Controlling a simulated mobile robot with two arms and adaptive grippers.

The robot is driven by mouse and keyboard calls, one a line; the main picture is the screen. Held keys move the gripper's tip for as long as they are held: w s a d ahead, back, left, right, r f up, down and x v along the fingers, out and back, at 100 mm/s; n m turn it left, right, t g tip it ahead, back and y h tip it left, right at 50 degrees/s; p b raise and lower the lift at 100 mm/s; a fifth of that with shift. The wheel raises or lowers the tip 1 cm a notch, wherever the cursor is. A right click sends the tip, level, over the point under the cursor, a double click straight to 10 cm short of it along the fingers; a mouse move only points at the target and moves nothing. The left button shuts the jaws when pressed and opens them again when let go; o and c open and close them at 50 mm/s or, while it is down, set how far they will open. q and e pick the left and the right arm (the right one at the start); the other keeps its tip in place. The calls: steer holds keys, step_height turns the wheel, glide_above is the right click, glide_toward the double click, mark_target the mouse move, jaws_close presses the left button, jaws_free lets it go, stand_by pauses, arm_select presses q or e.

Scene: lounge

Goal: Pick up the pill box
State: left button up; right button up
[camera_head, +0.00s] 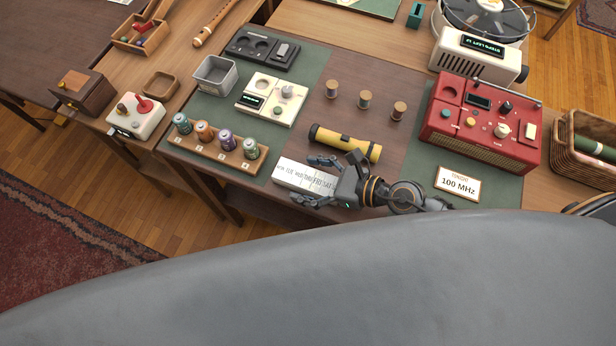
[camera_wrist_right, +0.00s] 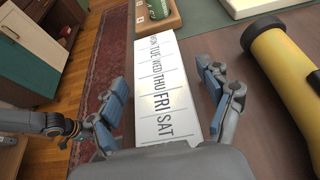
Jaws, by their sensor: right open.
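The pill box (camera_head: 290,172) is a long white box with day names along its top. It lies at the front edge of the table. My right gripper (camera_head: 316,180) is open, its fingers spread to either side of the box's right part. In the right wrist view the pill box (camera_wrist_right: 158,90) runs between the two blue-padded fingers of the right gripper (camera_wrist_right: 164,92), with gaps visible on both sides. Its near end is hidden by the gripper's body. My left gripper does not show in the head view.
A yellow flashlight (camera_head: 345,143) lies just behind the box; it shows close on the right in the wrist view (camera_wrist_right: 280,65). A red radio (camera_head: 480,122) and a "100 MHz" card (camera_head: 458,183) are right.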

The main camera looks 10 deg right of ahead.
steer(key=shift+d, duration=0.1)
steer(key=c, duration=1.3)
